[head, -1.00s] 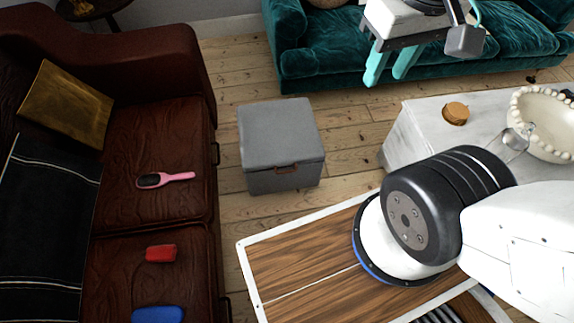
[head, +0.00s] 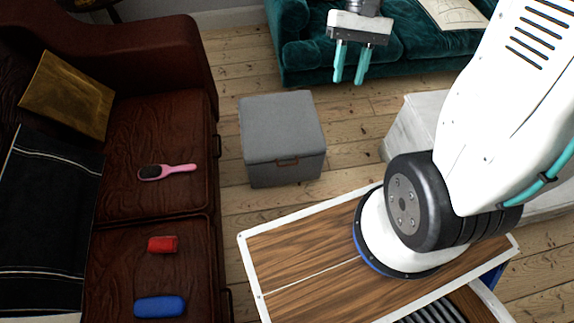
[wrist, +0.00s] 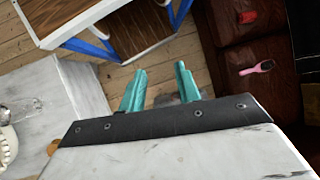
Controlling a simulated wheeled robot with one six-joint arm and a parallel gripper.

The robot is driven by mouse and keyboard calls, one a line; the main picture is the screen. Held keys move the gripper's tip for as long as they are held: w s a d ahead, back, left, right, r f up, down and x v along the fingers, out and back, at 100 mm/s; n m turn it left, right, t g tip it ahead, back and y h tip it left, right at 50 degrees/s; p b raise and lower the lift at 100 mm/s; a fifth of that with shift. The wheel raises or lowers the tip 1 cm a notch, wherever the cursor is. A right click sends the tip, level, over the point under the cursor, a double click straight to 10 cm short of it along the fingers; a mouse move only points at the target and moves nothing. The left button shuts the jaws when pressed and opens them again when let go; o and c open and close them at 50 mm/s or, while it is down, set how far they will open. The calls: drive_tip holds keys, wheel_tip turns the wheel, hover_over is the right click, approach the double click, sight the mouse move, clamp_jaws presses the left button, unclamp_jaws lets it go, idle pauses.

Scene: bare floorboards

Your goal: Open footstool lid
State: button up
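The grey footstool (head: 282,135) stands on the floorboards in the middle of the head view. My gripper (head: 349,80) is in the air above and to the right of the footstool, in front of the teal sofa. Its two teal fingers point down, apart and empty. In the wrist view the fingers (wrist: 160,95) are also apart, with a small grey patch between them that may be part of the footstool.
A brown leather sofa (head: 150,130) stands at left, bearing a pink hairbrush (head: 168,172), a red item (head: 163,244) and a blue item (head: 160,306). A teal sofa (head: 290,65) stands behind. A pale table (head: 410,128) is at right. Floor around the footstool is clear.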

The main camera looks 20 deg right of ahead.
drive_tip(key=w+f+m+y, duration=0.2)
drive_tip(key=w+f+y, duration=0.25)
drive_tip(key=f, duration=0.85)
drive_tip(key=w+f+m+y, duration=0.25)
drive_tip(key=w+f, duration=0.35)
drive_tip(key=f, duration=0.8)
drive_tip(key=m+t+y, duration=0.5)
drive_tip(key=m+t, duration=0.1)
drive_tip(key=t, duration=0.3)
approach(287, 165)
drive_tip(key=s+a, duration=0.6)
drive_tip(key=s, duration=0.1)
drive_tip(key=w+d+n+t+h, duration=0.1)
drive_tip(key=w+d+t+h, duration=0.1)
drive_tip(key=w+d+t, duration=0.3)
drive_tip(key=shift+n+g, duration=0.25)
drive_tip(key=shift+g, duration=0.45)
drive_tip(key=x, duration=1)
drive_tip(key=shift+c, duration=0.3)
drive_tip(key=shift+r, duration=0.1)
clamp_jaws()
